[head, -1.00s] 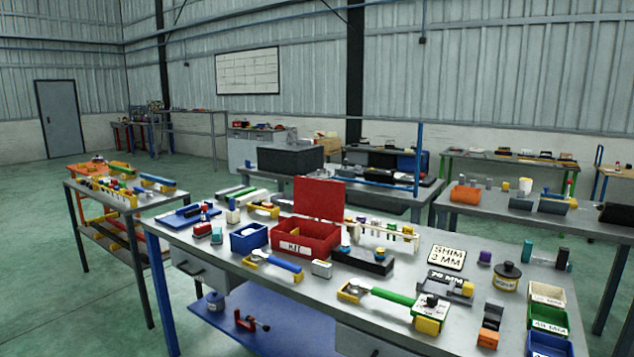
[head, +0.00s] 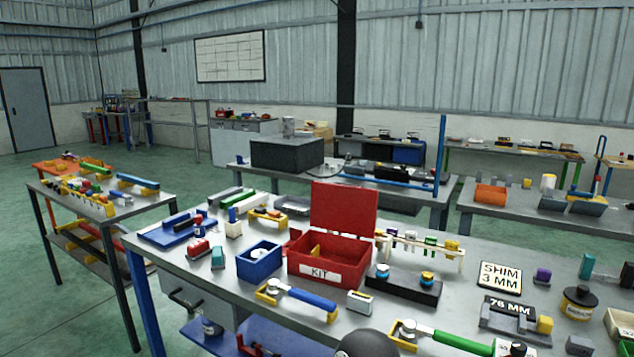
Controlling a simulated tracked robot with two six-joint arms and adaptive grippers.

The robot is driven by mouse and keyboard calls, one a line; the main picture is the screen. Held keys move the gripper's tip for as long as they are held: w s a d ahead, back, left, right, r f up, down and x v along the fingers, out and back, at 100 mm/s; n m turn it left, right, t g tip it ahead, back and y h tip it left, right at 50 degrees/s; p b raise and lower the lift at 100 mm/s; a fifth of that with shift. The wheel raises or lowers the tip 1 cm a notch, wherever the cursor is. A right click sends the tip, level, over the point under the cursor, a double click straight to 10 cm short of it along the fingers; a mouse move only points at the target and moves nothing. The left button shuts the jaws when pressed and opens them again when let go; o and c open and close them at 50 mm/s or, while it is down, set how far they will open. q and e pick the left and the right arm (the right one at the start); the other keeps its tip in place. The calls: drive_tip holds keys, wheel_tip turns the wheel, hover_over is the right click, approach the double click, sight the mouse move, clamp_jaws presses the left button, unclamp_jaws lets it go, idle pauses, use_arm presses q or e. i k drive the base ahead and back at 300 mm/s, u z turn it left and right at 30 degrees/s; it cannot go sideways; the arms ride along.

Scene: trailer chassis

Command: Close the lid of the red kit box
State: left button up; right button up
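The red kit box (head: 330,257) stands on the grey workbench, with a white KIT label (head: 320,273) on its front. Its red lid (head: 344,209) is open and stands nearly upright at the back of the box. A yellow piece (head: 316,251) shows inside at the left; the rest of the inside is mostly hidden by the front wall. Neither of my grippers shows in the head view.
A blue bin (head: 259,262) stands left of the box, and a black block with round parts (head: 404,287) stands right of it. A blue-handled tool (head: 298,296) and a small silver block (head: 359,301) lie in front. A test-tube-like rack (head: 420,248) stands behind right.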

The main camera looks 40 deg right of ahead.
sight(347, 208)
drive_tip(key=z, duration=0.3)
drive_tip(key=i, duration=0.9)
drive_tip(key=z, duration=0.6)
drive_tip(key=k, duration=0.8)
drive_tip(key=z, duration=0.2)
drive_tip(key=i, duration=0.85)
drive_tip(key=u, duration=0.1)
